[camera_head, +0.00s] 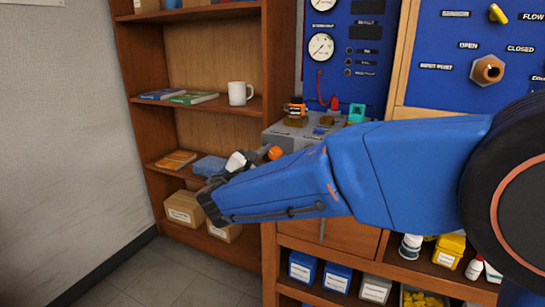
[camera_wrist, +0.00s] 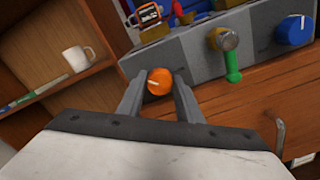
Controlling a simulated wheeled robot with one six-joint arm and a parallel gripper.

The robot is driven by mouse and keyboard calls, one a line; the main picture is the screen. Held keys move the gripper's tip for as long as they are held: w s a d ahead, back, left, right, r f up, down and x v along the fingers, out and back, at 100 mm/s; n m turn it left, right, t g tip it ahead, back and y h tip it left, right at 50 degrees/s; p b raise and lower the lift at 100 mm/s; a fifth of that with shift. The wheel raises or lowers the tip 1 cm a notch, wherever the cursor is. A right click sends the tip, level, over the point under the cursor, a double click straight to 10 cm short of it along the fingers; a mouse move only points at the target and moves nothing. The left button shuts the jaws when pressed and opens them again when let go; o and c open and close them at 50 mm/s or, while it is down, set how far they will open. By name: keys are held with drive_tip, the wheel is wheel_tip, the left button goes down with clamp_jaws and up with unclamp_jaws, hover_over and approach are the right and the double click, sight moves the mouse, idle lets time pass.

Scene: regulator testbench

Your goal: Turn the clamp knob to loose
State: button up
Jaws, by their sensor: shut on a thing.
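The clamp knob (camera_wrist: 159,81) is a round orange knob with a pale pointer line, on the front face of the grey testbench unit (camera_wrist: 198,57). In the wrist view my gripper (camera_wrist: 158,86) has one finger on each side of the knob and is shut on it. The knob's pointer line lies roughly level, tilted slightly. In the head view the orange knob (camera_head: 274,153) shows just above my blue arm, at the left side of the unit. My gripper (camera_head: 240,162) is partly hidden there by the arm. No loose or tight marking is readable.
On the same face are a metal knob with a green handle (camera_wrist: 233,73) and a blue knob (camera_wrist: 295,30). A wooden shelf with a white mug (camera_head: 239,93) and books stands to the left. A drawer handle (camera_wrist: 280,138) sticks out below the unit.

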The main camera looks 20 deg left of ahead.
drive_tip(key=n, duration=0.4)
drive_tip(key=shift+f+n, duration=0.1)
drive_tip(key=shift+n, duration=2.1)
drive_tip(key=o, duration=1)
drive_tip(key=shift+o, duration=0.2)
drive_tip(key=shift+s, duration=0.15)
drive_tip(key=shift+s+a, duration=0.1)
drive_tip(key=shift+s, duration=0.2)
drive_tip(key=s+a, duration=0.1)
drive_tip(key=s, duration=1.5)
drive_tip(key=shift+s+a, duration=0.15)
drive_tip(key=shift+s, duration=0.15)
